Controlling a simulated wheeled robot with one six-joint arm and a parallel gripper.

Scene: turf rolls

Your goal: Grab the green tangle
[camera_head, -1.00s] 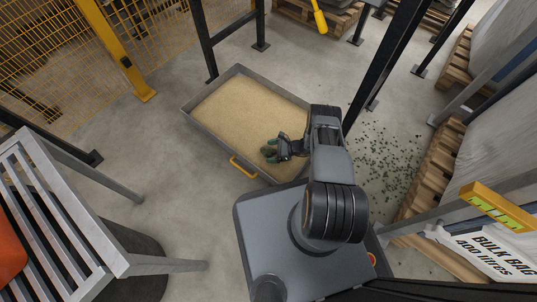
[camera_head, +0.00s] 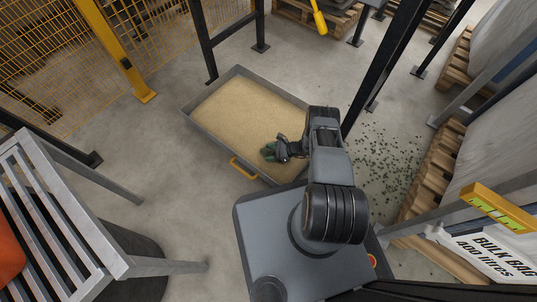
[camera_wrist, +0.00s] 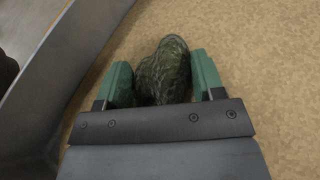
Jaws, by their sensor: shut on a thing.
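The green tangle (camera_wrist: 165,72) is a dark green, rounded clump in the wrist view. It lies between the two green fingers of my gripper (camera_wrist: 163,80), which are shut on it from both sides. In the head view my gripper (camera_head: 270,152) is low over the front right part of a sand-filled tray (camera_head: 213,130). The tangle is hard to tell from the green fingertips there. The sand lies close behind the tangle in the wrist view; I cannot tell whether the tangle still touches it.
The tray's grey wall (camera_wrist: 45,85) runs close along the left of my gripper in the wrist view. A yellow handle (camera_head: 243,167) is on the tray's front side. A slatted metal stand (camera_head: 60,215) is at left. Black posts (camera_head: 385,70) and dark scattered bits (camera_head: 390,155) are at right.

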